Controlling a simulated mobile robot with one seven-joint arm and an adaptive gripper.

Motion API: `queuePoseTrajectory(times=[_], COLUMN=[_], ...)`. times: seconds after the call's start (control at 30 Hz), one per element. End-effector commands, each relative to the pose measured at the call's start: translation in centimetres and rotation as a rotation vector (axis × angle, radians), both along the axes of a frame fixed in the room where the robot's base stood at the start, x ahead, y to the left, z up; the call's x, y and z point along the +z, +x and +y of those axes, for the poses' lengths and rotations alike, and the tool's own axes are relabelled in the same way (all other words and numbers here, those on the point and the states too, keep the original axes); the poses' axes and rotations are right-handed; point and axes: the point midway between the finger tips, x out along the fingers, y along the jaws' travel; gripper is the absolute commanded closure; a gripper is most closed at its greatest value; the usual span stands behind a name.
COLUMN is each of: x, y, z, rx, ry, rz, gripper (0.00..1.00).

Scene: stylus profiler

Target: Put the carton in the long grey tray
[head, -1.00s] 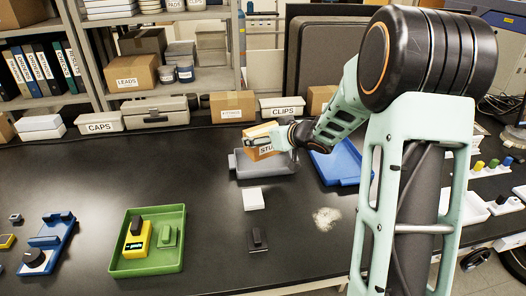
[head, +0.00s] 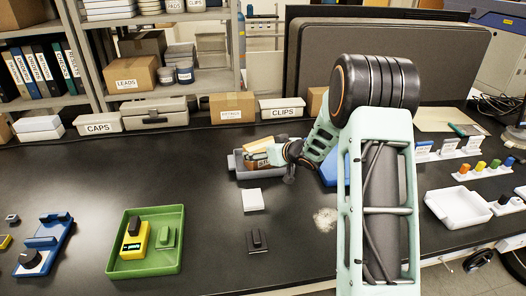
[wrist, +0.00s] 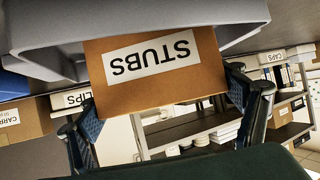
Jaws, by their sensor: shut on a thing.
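The carton (wrist: 150,85) is a brown box labelled STUBS, upside down in the wrist view. My gripper (wrist: 163,104) is shut on it, with a finger on either side. In the head view the carton (head: 252,160) is partly hidden by my gripper (head: 264,152). The long grey tray (head: 243,174) lies on the bench under the carton; its grey wall (wrist: 45,42) also shows in the wrist view. The carton's lower end reaches past the tray's rim. I cannot tell whether it touches the tray floor.
A blue tray (head: 327,172) is right of the grey tray, partly behind my arm. A white block (head: 251,198) and a dark item (head: 257,240) lie in front. A carton (head: 232,107) and the CLIPS box (head: 282,108) stand behind.

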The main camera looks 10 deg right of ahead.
Motion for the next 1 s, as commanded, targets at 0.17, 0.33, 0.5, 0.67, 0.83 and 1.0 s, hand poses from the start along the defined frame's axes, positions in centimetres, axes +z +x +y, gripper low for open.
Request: queuePoseTrajectory(times=[0.17,0.33,0.5,0.67,0.83,1.0], x=[-0.4,-0.3,-0.3,0.1,1.0,2.7], y=[0.0,0.0,0.0,0.0,-1.4,-4.2], z=[0.0,0.0,0.0,0.0,-0.8,-1.9], rx=[0.000,0.000,0.000,0.000,-0.003,-0.004], ry=[0.001,0.000,0.000,0.000,-0.001,-0.001], rz=[0.000,0.001,0.001,0.000,0.000,-0.002], gripper=[0.57,0.00,0.00,0.00,0.00,0.00])
